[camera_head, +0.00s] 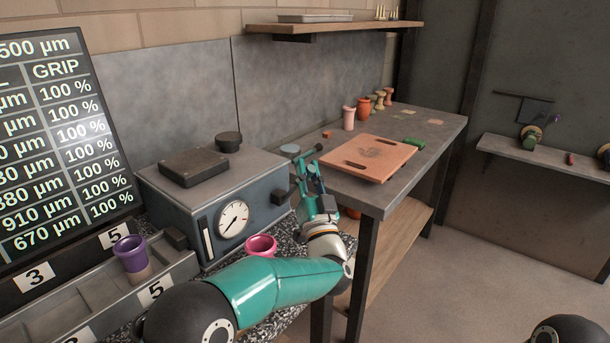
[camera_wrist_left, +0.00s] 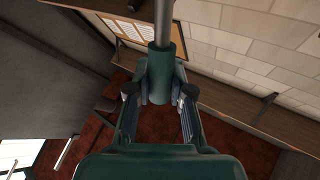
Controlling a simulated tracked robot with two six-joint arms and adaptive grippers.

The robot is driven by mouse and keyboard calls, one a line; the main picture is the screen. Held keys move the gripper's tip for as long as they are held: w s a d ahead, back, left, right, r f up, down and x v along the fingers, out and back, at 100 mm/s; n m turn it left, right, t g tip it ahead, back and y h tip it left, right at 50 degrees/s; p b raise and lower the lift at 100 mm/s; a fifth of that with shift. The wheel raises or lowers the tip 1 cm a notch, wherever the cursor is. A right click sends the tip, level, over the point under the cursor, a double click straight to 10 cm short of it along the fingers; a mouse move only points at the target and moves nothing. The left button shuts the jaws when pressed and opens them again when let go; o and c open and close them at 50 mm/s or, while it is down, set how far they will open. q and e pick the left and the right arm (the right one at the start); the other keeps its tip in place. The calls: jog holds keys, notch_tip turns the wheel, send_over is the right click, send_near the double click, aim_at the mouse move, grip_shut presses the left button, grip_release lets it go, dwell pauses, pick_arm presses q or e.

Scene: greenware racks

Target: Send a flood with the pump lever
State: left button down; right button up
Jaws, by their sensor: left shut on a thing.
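My left gripper (camera_head: 303,170) is at the right side of the grey box with the round dial (camera_head: 233,219). In the left wrist view its two fingers (camera_wrist_left: 160,88) are closed around the lower end of a dark green sleeve (camera_wrist_left: 162,65) on a grey rod (camera_wrist_left: 164,18), which looks like the pump lever's handle. In the head view the gripper hides most of the lever. A dark knob (camera_head: 280,196) sticks out from the box beside the gripper. My right gripper is not in view.
A workbench (camera_head: 385,202) stands to the right with an orange board (camera_head: 367,157) and several small pots. A pink bowl (camera_head: 261,246) sits below the gripper near my forearm. A purple cup (camera_head: 131,253) stands in a numbered tray at left. Open floor lies to the right.

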pick_arm(q)
jog(key=c, duration=1)
grip_release()
jog(key=shift+d, duration=0.1)
jog(key=shift+s+f, duration=0.1)
jog(key=v, duration=0.7)
jog(key=shift+s+f, duration=0.1)
jog(key=shift+s, duration=0.05)
